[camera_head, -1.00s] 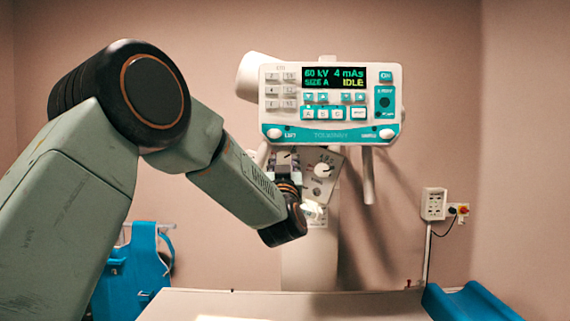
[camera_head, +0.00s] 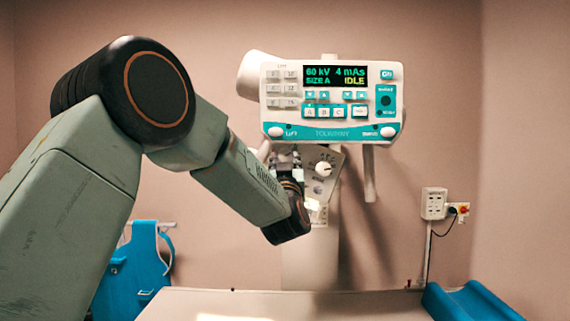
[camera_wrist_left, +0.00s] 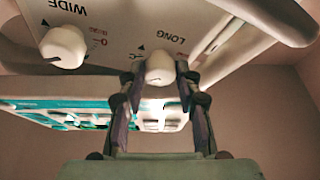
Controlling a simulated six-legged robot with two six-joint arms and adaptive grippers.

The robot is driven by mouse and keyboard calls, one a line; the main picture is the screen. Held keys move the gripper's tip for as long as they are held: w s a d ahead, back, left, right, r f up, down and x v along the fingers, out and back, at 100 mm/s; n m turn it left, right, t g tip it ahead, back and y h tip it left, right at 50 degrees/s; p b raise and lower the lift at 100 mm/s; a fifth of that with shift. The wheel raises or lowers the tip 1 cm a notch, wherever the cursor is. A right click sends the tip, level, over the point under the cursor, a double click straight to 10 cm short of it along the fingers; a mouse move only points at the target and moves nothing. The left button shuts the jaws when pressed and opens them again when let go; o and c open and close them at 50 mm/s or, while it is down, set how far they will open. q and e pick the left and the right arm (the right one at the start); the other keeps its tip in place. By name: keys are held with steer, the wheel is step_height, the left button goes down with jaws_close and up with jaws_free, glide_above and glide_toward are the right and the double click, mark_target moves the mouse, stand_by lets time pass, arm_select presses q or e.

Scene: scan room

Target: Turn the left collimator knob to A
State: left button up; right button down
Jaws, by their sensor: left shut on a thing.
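The collimator face (camera_head: 330,160) hangs below the control panel in the head view, tilted. Its right knob (camera_head: 323,169) is white and free; the left knob is mostly hidden behind my left gripper (camera_head: 287,159). In the left wrist view the face shows inverted. There my left gripper (camera_wrist_left: 160,75) has its two fingers on either side of a white knob (camera_wrist_left: 160,66) by the word LONG, shut on it. The other knob (camera_wrist_left: 62,47), by the word WIDE, stands apart with a dark pointer line. The gripped knob's pointer cannot be read. My right gripper is out of view.
The control panel (camera_head: 330,134) sits above, its screen (camera_head: 335,76) reading 60 kV, 4 mAs, SIZE A, IDLE. A pale table (camera_head: 280,306) lies below. A wall outlet (camera_head: 434,204) is at right.

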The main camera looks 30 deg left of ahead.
arm_select(q)
steer(key=n+y+b, duration=0.1)
steer(key=n, duration=0.1)
steer(key=n+g+b, duration=0.1)
steer(key=n, duration=0.1)
steer(key=shift+d+r+n+y, duration=0.2)
steer(key=shift+n+y, duration=0.2)
steer(key=shift+w+r+n+g+y+b, duration=0.1)
steer(key=shift+n+g+y+b, duration=0.4)
steer(key=shift+n, duration=0.6)
steer(key=shift+w+r+n+g+y+b, duration=0.1)
steer(key=shift+n+g+y+b, duration=0.15)
steer(key=shift+n+g, duration=0.65)
steer(key=shift+n, duration=0.5)
steer(key=shift+s, duration=0.1)
steer(key=o, duration=0.9)
steer(key=shift+f, duration=0.1)
